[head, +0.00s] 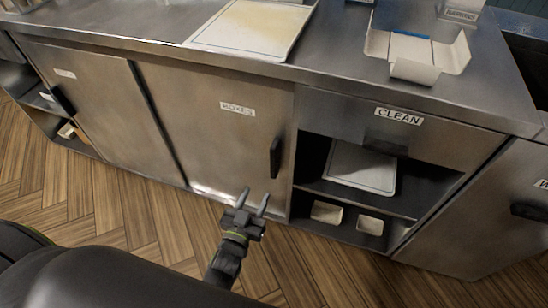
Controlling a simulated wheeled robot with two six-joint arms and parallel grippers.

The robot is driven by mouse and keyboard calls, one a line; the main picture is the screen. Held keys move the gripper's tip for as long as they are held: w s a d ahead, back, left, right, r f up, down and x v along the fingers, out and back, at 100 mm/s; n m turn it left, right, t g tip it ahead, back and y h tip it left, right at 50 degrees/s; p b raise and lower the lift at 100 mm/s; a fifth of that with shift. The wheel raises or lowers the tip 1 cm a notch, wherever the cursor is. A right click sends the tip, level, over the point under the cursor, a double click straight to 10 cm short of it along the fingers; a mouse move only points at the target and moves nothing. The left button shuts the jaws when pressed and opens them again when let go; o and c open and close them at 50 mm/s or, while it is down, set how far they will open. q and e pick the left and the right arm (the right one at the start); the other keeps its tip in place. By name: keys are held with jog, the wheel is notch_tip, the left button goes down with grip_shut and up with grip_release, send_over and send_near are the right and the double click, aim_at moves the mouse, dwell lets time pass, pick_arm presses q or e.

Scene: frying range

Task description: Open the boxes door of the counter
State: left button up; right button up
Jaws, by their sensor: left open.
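The boxes door (208,125) is a flat steel panel with a white "BOXES" label (237,109) in the middle of the counter front. It looks shut. Its black upright handle (275,157) is near the door's right edge. My left gripper (254,199) is open and empty, its two fingers pointing up in the picture. It is in front of the door's lower right part, below the handle and apart from it. My right gripper does not show.
The steel counter top (150,22) holds a white board (252,26) and an open paper box (416,52). Right of the door are a "CLEAN" drawer (440,140) and open shelves with a white board (360,168) and small containers (327,212). The wooden floor (120,205) in front is clear.

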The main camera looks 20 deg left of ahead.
pick_arm(q)
jog(key=b, duration=0.1)
send_near(272, 159)
jog(key=w+b, duration=0.1)
jog(key=w, duration=0.1)
jog(key=w+b, duration=0.1)
jog(key=w, duration=0.2)
jog(key=shift+w+d+r, duration=0.15)
jog(key=shift+w+b, duration=0.5)
jog(key=shift+w, duration=0.1)
jog(key=w+b, duration=0.1)
jog(key=w, duration=0.2)
jog(key=shift+b, duration=0.35)
jog(key=shift+w+d+r+b, duration=0.1)
jog(key=shift+w+b, duration=0.2)
jog(key=shift+w, duration=0.55)
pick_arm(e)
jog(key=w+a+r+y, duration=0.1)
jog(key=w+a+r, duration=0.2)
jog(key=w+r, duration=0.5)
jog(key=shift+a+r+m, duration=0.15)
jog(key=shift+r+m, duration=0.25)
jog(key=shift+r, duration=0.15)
pick_arm(q)
grip_shut()
